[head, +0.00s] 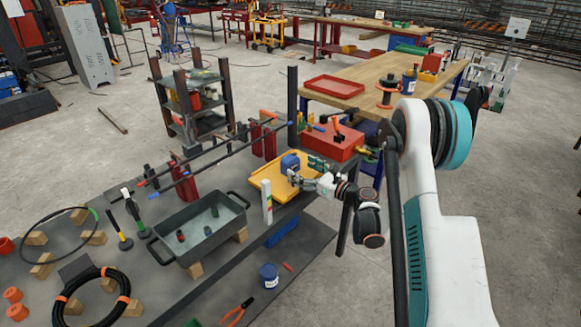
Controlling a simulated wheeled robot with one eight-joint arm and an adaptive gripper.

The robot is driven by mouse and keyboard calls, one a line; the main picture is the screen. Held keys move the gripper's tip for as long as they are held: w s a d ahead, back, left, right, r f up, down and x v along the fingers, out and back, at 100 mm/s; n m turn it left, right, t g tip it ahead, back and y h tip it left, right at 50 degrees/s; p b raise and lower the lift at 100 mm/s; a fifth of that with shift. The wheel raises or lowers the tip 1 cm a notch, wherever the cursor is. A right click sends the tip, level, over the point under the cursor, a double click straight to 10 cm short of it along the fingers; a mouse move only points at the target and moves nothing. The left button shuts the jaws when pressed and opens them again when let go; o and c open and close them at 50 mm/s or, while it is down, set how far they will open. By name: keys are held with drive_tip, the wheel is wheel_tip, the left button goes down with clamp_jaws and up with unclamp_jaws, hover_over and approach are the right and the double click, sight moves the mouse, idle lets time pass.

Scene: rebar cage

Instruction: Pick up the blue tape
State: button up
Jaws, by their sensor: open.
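A rounded blue object that looks like the blue tape (290,161) sits on a yellow tray (264,186) at the right end of the dark workbench. My gripper (297,181) reaches in from the right, low over the tray, just in front of and slightly right of the blue object. The gripper is open, and its fingers appear apart from the blue object. The fingertips are small here, and the exact gap cannot be told.
A white upright block (267,203) stands at the tray's left front. Green pieces (317,163) lie right of the blue object, with a red box (333,142) behind. A grey bin (202,228) and dark bars on red stands (184,184) are to the left.

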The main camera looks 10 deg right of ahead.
sight(295, 164)
drive_tip(key=b+x, duration=0.1)
drive_tip(key=x, duration=0.1)
drive_tip(key=b+x, duration=0.1)
drive_tip(key=x, duration=0.2)
drive_tip(key=shift+w+d+r, duration=0.1)
drive_tip(key=shift+r, duration=0.15)
drive_tip(key=shift+c, duration=0.3)
drive_tip(key=c, duration=1.3)
